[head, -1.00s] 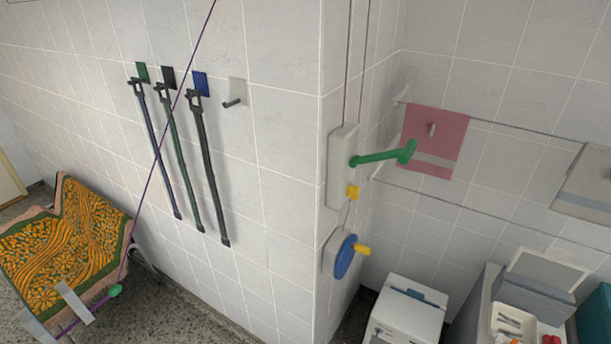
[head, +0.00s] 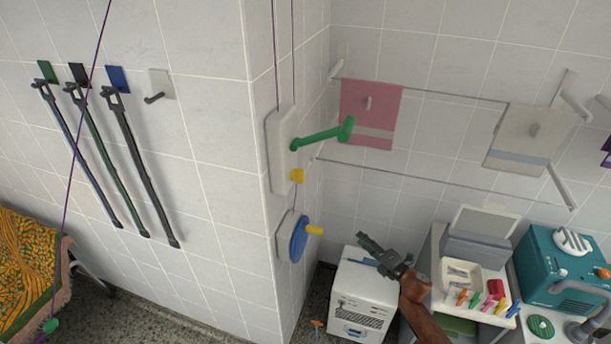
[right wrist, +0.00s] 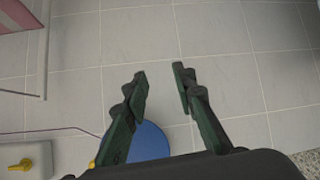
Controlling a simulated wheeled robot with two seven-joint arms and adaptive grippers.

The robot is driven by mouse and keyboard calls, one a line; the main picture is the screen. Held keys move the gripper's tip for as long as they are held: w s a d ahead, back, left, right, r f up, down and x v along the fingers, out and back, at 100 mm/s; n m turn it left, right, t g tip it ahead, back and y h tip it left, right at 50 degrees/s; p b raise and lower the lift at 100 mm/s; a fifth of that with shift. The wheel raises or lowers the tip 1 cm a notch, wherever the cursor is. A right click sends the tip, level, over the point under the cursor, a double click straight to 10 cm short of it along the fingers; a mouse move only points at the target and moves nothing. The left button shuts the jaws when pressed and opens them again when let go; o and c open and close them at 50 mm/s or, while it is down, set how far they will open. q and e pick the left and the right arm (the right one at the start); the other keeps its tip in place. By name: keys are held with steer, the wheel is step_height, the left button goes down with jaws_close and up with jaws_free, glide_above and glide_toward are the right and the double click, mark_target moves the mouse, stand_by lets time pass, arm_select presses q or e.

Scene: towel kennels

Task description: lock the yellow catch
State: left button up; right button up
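The yellow catch (head: 297,176) is a small yellow piece at the lower end of a white wall plate (head: 282,150), below a green lever (head: 322,135). In the right wrist view, the catch (right wrist: 22,163) shows at the lower left on its pale plate. My right gripper (head: 370,246) is to the right of the catch and lower in the head view, apart from it. In the right wrist view, its two fingers (right wrist: 160,75) stand apart with nothing between them. My left gripper is not in view.
Below the catch is a blue wheel (head: 298,238) with a yellow handle (head: 315,230); the wheel (right wrist: 150,143) is partly behind a finger in the wrist view. A pink towel (head: 370,112) hangs at right. A white cabinet (head: 360,300) stands below. Leads hang at left.

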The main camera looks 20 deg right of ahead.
steer(key=w+a+r+n+y, duration=0.1)
steer(key=a+r+n+y, duration=0.3)
steer(key=r, duration=0.6)
steer(key=w+a+r+n+y, duration=0.1)
steer(key=a+r+n+y, duration=0.15)
steer(key=r+n, duration=0.55)
steer(key=n+g+y, duration=0.3)
steer(key=n+g, duration=0.3)
steer(key=n, duration=0.5)
glide_toward(298, 176)
steer(key=w, duration=0.1)
steer(key=p+x, duration=0.2)
steer(key=x, duration=0.5)
steer(key=shift+a, duration=0.3)
steer(key=shift+c, duration=0.4)
steer(key=shift+r, duration=0.1)
jaws_close()
